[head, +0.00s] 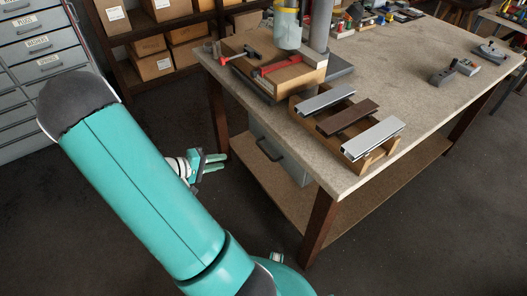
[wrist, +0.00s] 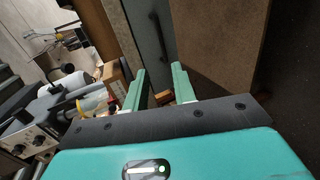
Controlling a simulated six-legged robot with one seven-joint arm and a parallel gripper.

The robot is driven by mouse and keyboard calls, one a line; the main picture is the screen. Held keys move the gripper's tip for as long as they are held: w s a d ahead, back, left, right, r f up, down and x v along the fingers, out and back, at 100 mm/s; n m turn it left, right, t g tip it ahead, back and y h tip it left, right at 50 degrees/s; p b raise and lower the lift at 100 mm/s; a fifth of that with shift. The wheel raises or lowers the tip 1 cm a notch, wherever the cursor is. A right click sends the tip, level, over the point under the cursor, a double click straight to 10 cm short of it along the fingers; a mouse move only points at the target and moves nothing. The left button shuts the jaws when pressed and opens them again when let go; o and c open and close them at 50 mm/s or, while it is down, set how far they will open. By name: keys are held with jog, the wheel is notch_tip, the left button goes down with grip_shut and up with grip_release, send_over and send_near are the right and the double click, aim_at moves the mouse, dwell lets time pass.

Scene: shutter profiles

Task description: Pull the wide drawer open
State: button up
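The wide drawer (head: 285,158) is a grey front hung under the workbench, with a dark bar handle (head: 268,151) on it. In the wrist view the grey front (wrist: 140,22) and its dark handle (wrist: 160,38) lie beyond the fingertips. The drawer looks shut, though the bench top hides its upper part. My gripper (head: 222,161) has teal fingers and is left of the handle, apart from it. In the wrist view my gripper (wrist: 159,68) is open, with a clear gap and nothing between the fingers.
The workbench (head: 420,105) has a wooden leg (head: 318,225) at its near corner and a low shelf (head: 265,195). Metal and brown profiles (head: 348,117) lie on a wooden rack on top. A drawer cabinet (head: 40,65) stands at left. Dark floor lies clear between.

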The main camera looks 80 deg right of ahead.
jog(key=h, duration=0.2)
send_near(265, 151)
jog(key=shift+n+g, duration=0.3)
jog(key=shift+g, duration=0.1)
jog(key=x, duration=0.6)
jog(key=f+x, duration=0.1)
jog(key=x, duration=0.3)
jog(key=shift+w, duration=0.1)
grip_shut()
